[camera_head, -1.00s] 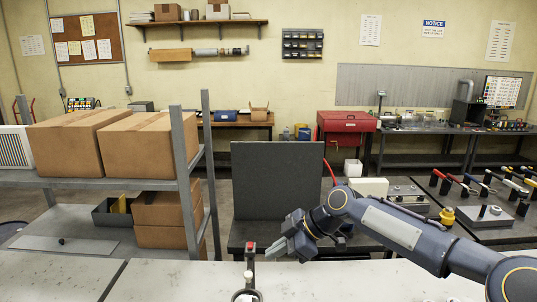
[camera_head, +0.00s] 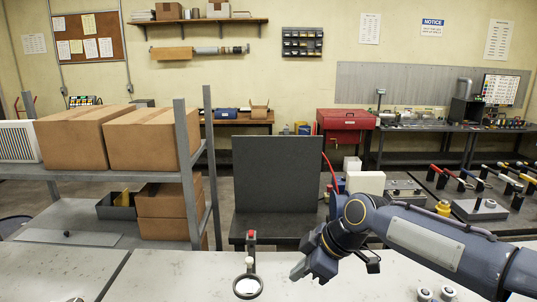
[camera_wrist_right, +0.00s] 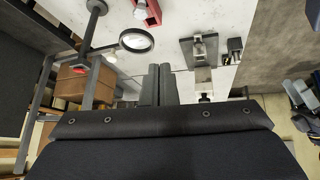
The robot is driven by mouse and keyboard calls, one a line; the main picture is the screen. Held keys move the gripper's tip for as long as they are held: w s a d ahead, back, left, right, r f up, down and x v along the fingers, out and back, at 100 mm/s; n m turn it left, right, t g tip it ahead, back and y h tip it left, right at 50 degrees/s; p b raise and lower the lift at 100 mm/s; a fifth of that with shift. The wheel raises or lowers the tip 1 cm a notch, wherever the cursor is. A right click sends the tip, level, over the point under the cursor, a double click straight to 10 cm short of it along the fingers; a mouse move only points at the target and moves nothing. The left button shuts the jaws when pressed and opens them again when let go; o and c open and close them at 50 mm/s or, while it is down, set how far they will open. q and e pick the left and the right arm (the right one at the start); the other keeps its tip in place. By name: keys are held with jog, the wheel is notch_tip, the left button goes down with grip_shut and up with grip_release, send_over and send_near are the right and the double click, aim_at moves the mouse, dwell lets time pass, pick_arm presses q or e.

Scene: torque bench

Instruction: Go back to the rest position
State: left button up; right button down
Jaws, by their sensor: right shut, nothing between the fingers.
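My right gripper (camera_head: 312,272) is in the lower middle of the head view, at the end of my right arm, which comes in from the right. It is over the pale bench top (camera_head: 190,268). Its fingers also show in the right wrist view (camera_wrist_right: 158,82), close together with nothing between them. A stand with a red-topped post and a round ring (camera_head: 248,286) is just left of the gripper and apart from it. The ring also shows in the right wrist view (camera_wrist_right: 137,40). My left gripper is not in view.
A metal shelf (camera_head: 186,150) with cardboard boxes (camera_head: 140,140) stands at the left. A dark upright panel (camera_head: 277,175) is behind the bench. Lever-like tools (camera_head: 485,180) line a table at the right. Small round parts (camera_head: 436,294) lie at the bench's lower right.

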jog(key=s+d+f+m+t+h+b, duration=0.1)
jog(key=s+d+f+m, duration=0.2)
jog(key=s, duration=0.5)
jog(key=s+d+f+m+t+b, duration=0.1)
jog(key=s+d+f+m, duration=0.3)
jog(key=s+d+m, duration=0.2)
jog(key=s+d+f+m+t+h+b, duration=0.1)
jog(key=s+d+f+m, duration=0.2)
jog(key=s+d+m, duration=0.2)
jog(key=s+m, duration=0.3)
jog(key=s, duration=0.3)
jog(key=shift+s+f+h, duration=0.3)
jog(key=shift+s, duration=0.05)
